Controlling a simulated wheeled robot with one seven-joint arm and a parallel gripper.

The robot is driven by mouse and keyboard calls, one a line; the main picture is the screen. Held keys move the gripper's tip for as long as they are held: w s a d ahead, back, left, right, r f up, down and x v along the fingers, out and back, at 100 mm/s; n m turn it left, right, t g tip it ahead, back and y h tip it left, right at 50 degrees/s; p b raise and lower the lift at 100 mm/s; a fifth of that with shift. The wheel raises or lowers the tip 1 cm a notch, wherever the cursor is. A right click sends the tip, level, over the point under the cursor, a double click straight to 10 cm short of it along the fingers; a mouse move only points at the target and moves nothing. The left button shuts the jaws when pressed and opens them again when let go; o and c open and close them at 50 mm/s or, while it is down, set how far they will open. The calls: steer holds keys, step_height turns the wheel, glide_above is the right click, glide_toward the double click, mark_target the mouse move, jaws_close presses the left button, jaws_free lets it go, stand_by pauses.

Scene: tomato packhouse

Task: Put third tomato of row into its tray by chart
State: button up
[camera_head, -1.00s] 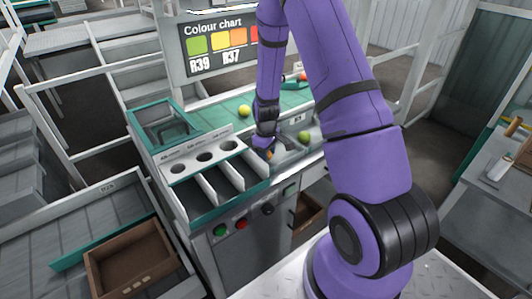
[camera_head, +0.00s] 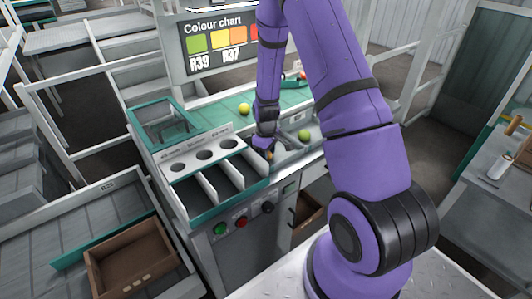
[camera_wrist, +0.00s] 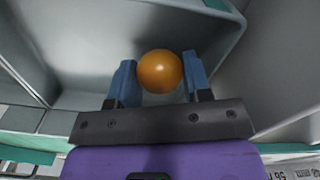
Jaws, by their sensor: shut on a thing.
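My gripper (camera_wrist: 159,82) has its blue fingers on either side of an orange tomato (camera_wrist: 160,70) and is shut on it. In the head view the gripper (camera_head: 268,153) is low, just right of the compartment tray (camera_head: 200,207); the held orange tomato shows only as a small spot there. I cannot tell whether it touches the grey surface below it. A green tomato (camera_head: 305,134) lies to the right of my gripper. A yellow-green tomato (camera_head: 244,109) lies behind, on the green belt. The colour chart (camera_head: 215,44) stands at the back, partly hidden by my arm.
The tray's long compartments are split by white dividers, with a panel of round holes (camera_head: 193,152) behind. A brown crate (camera_head: 128,262) stands at lower left. A red item (camera_head: 302,76) lies farther back. A side table (camera_head: 490,197) with tools stands at right.

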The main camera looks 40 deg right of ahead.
steer(key=shift+f, duration=0.2)
steer(key=o, duration=0.8)
steer(key=shift+c, duration=0.2)
steer(key=c, duration=0.3)
steer(key=shift+r, duration=3.55)
